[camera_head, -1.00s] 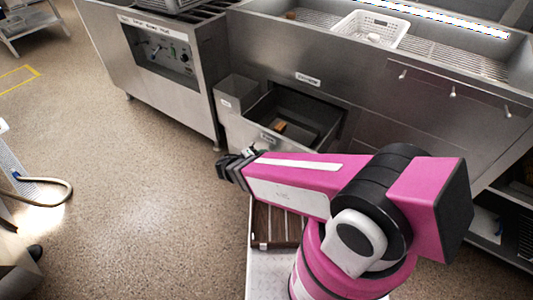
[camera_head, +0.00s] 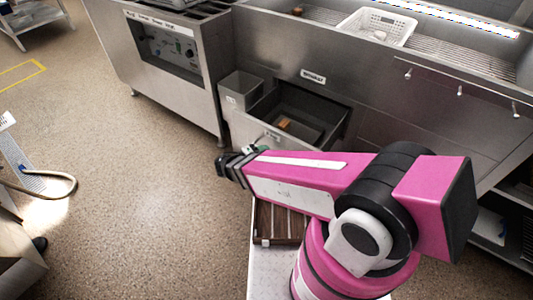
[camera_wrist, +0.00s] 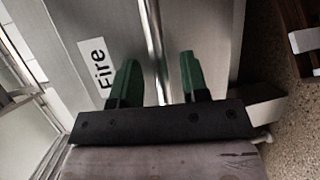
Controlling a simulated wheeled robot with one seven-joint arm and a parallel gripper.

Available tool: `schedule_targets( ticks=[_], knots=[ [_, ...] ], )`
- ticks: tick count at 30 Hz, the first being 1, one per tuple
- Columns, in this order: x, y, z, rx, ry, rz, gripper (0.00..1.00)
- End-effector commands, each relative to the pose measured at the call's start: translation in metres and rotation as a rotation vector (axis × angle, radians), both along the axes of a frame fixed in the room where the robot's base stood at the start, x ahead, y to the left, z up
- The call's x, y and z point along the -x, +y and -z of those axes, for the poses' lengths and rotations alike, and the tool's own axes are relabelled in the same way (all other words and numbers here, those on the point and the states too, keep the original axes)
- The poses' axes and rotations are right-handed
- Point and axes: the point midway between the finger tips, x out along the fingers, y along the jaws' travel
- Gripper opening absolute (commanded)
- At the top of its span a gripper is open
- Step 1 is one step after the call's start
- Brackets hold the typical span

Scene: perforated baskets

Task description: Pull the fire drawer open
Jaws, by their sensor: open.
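The fire drawer (camera_head: 318,131) is a grey metal drawer that stands pulled out from the steel counter, with a small brown block (camera_head: 285,124) inside. In the wrist view its front (camera_wrist: 205,30) carries a white label reading "Fire" (camera_wrist: 94,65). A thin metal bar handle (camera_wrist: 153,35) runs along that front. My gripper (camera_wrist: 159,78) is open at the drawer front, with one green finger on each side of the handle and visible gaps.
A small grey bin (camera_head: 240,92) is left of the drawer. A steel unit with a control panel (camera_head: 172,50) stands farther left. A white perforated basket (camera_head: 378,27) sits on the counter top. The floor (camera_head: 130,175) at left is mostly clear.

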Motion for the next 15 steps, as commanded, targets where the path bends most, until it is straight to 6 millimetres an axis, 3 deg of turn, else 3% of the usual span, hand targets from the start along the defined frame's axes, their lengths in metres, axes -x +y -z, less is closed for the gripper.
schedule_targets(
  ticks=[15],
  knots=[
    [0.039,0.062,-0.013,-0.002,0.001,-0.003,0.41]
  ],
)
